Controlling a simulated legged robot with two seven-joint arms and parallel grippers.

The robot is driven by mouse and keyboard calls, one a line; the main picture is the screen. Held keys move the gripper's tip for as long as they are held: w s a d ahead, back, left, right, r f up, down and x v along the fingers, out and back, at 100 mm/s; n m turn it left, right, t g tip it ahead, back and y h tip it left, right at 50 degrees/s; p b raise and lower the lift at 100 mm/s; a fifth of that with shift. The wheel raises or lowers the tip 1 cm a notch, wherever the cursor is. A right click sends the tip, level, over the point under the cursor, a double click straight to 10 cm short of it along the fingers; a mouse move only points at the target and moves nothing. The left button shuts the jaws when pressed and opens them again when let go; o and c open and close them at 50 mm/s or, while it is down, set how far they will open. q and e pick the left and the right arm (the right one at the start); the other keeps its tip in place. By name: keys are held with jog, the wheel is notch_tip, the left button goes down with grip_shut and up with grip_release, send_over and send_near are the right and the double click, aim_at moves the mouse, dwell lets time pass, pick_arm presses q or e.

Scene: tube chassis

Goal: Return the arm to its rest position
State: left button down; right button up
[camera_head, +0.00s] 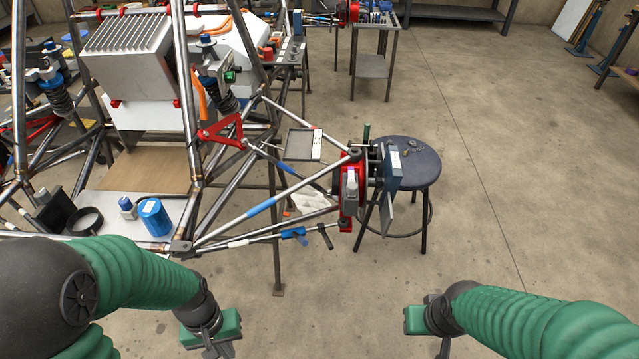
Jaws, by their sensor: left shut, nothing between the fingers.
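My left gripper (217,346) hangs at the lower left, at the end of a green-sleeved arm that comes in from the left. It is shut and empty, in front of the tube chassis (238,214) and apart from it. My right gripper (444,348) is at the bottom, right of centre, on the other green-sleeved arm. Its fingers point down and are cut off by the lower edge, so its opening is not clear. Nothing shows in it.
A blue can (154,217) and a black ring (84,221) sit on the chassis panel. A round blue stool (412,160) stands beside the red and blue wheel-end assembly (352,190). A metal trolley (372,66) stands farther back. The floor at right is clear.

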pick_arm(q)
jog(key=w+r+m+t+p, duration=0.1)
jog(key=w+r+t+p, duration=0.1)
jog(key=r+p, duration=0.9)
jog(key=w+d+r+m+t+y+p, duration=0.1)
jog(key=w+r+m+p, duration=0.1)
jog(key=r+p, duration=0.9)
notch_tip(320, 180, up, 7)
jog(key=shift+w+d+f+t, duration=0.15)
jog(key=shift+d+t, duration=0.05)
jog(key=shift+t, duration=0.2)
